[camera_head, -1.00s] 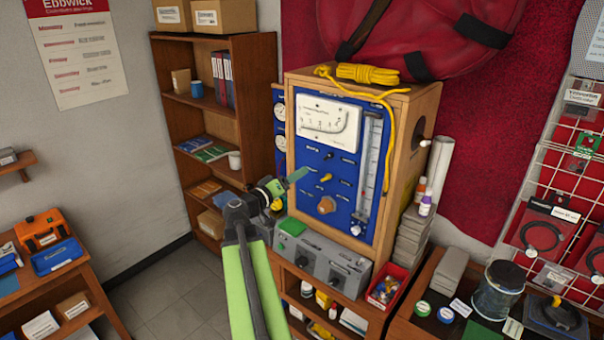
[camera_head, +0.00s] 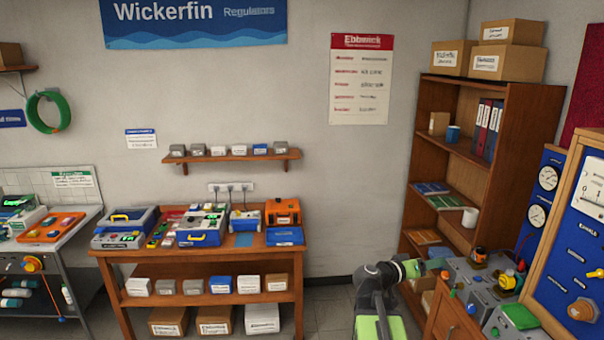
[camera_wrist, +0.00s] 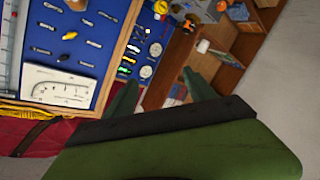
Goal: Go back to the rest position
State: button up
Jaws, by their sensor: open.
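My gripper (camera_head: 432,268) is low at the right of the head view, at the end of my green and dark arm. It points right, in front of the lower bookshelf and near the grey bench unit. In the wrist view its two green fingers (camera_wrist: 160,95) stand apart with nothing between them. The blue-faced test panel (camera_head: 570,262) in a wooden frame is partly cut off at the right edge of the head view.
A wooden bookshelf (camera_head: 428,165) stands behind my gripper. A wooden table (camera_head: 200,262) with cases and boxes is at the left. A grey bench (camera_head: 60,285) is further left. Open floor (camera_head: 330,312) lies between the table and my arm.

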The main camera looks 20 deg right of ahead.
jog(key=w+a+f+n+t+y+b, duration=0.1)
jog(key=w+a+f+y+b, duration=0.2)
jog(key=a+f, duration=0.8)
jog(key=w+a+f+n+y+b, duration=0.2)
jog(key=w+a+f+y+b, duration=0.15)
jog(key=a+f, duration=0.7)
jog(key=s+a+f+n+g+y, duration=0.1)
jog(key=s+a+f+n+y, duration=0.1)
jog(key=a, duration=0.6)
jog(key=s+a+f+n+g+y, duration=0.1)
jog(key=s+a+f+y, duration=0.1)
jog(key=a, duration=0.6)
jog(key=s+a+f+n+g+y, duration=0.1)
jog(key=s+a+f+n+y, duration=0.1)
jog(key=a+y, duration=0.3)
jog(key=s+a, duration=0.1)
jog(key=a, duration=0.2)
jog(key=shift+s+n, duration=0.3)
jog(key=shift+s, duration=0.05)
jog(key=shift+d+f, duration=0.1)
jog(key=shift+c, duration=0.4)
